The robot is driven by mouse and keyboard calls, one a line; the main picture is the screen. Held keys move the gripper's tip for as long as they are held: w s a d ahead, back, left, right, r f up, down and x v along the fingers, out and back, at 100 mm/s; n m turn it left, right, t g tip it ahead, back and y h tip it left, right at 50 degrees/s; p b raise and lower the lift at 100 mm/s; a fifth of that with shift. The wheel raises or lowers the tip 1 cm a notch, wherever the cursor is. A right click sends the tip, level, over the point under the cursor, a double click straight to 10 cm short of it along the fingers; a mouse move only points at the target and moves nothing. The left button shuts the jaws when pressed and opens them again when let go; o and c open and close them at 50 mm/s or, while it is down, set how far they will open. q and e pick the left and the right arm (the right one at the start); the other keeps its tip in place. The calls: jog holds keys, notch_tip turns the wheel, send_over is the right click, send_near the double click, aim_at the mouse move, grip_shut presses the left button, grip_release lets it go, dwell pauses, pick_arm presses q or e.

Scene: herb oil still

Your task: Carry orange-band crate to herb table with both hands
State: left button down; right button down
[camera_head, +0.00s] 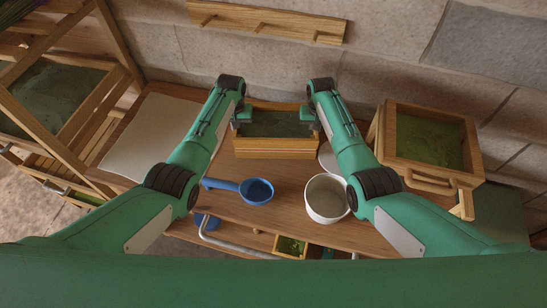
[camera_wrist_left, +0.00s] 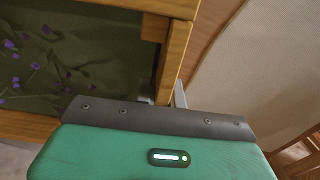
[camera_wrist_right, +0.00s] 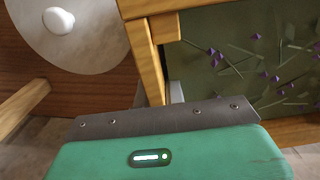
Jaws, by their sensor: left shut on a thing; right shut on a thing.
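A wooden crate (camera_head: 275,148) with an orange-toned front stands at the back of the wooden table (camera_head: 290,217), between my two grippers. Dark green herbs with small purple flowers fill it. My left gripper (camera_head: 241,116) is shut on its left end wall, which shows in the left wrist view (camera_wrist_left: 176,55). My right gripper (camera_head: 308,117) is shut on its right end wall, which shows in the right wrist view (camera_wrist_right: 149,60). The crate looks level. I cannot tell whether its base touches the table. The fingertips are mostly hidden by the walls and gripper bodies.
A blue ladle (camera_head: 256,191) and a white pot (camera_head: 327,197) stand in front of the crate. A white round lid (camera_head: 326,158) lies partly behind my right arm. A pale sheet (camera_head: 152,135) is at left. Another wooden crate (camera_head: 430,178) stands at right. A peg rail (camera_head: 265,20) is on the wall.

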pick_arm(q)
jog(key=c, duration=1.5)
grip_release()
pick_arm(e)
jog(key=c, duration=1.5)
grip_release()
pick_arm(q)
jog(key=shift+r, duration=0.1)
notch_tip(320, 180, up, 11)
jog(key=shift+f, duration=0.1)
jog(key=shift+r, duration=0.45)
pick_arm(e)
jog(key=shift+r, duration=0.1)
notch_tip(320, 180, up, 12)
jog(key=shift+f, duration=0.15)
